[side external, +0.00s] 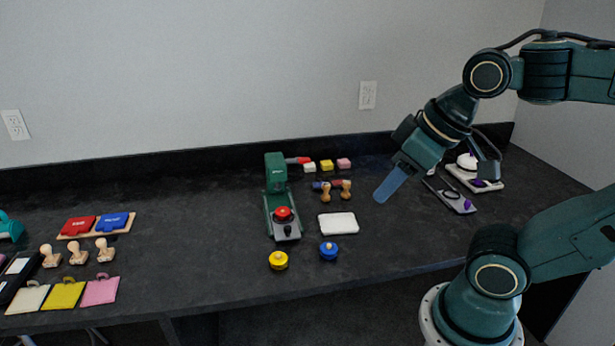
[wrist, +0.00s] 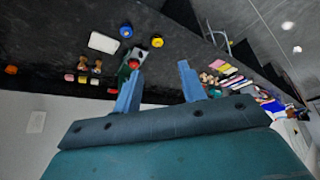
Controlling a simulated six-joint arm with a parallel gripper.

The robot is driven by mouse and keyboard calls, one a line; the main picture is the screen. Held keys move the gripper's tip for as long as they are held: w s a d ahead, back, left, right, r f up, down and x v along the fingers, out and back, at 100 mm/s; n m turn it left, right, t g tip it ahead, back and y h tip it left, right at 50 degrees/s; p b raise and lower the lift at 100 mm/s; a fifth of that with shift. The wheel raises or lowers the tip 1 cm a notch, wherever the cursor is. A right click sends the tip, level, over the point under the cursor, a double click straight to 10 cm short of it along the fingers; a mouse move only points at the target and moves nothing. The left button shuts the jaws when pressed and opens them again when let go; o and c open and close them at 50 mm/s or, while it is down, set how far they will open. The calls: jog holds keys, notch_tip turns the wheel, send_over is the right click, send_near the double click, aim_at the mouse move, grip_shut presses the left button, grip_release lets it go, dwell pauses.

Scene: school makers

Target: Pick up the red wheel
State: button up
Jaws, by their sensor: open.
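The red wheel (side external: 284,213) sits on the front part of a green and grey press-like device (side external: 275,168) near the middle of the table. In the wrist view, the red wheel (wrist: 134,64) appears small, just beyond the tip of the left finger. My gripper (side external: 384,197) is raised above the table, to the right of the device and well apart from it. Its blue fingers are spread and empty in the wrist view (wrist: 160,73).
A yellow wheel (side external: 278,260) and a blue wheel (side external: 328,251) lie near the front edge. A white block (side external: 338,223) lies right of the device. Wooden stamps (side external: 346,189) and small coloured blocks (side external: 327,165) are behind it.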

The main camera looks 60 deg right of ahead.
jog(key=shift+o, duration=0.2)
jog(key=o, duration=0.6)
jog(key=shift+w, duration=0.1)
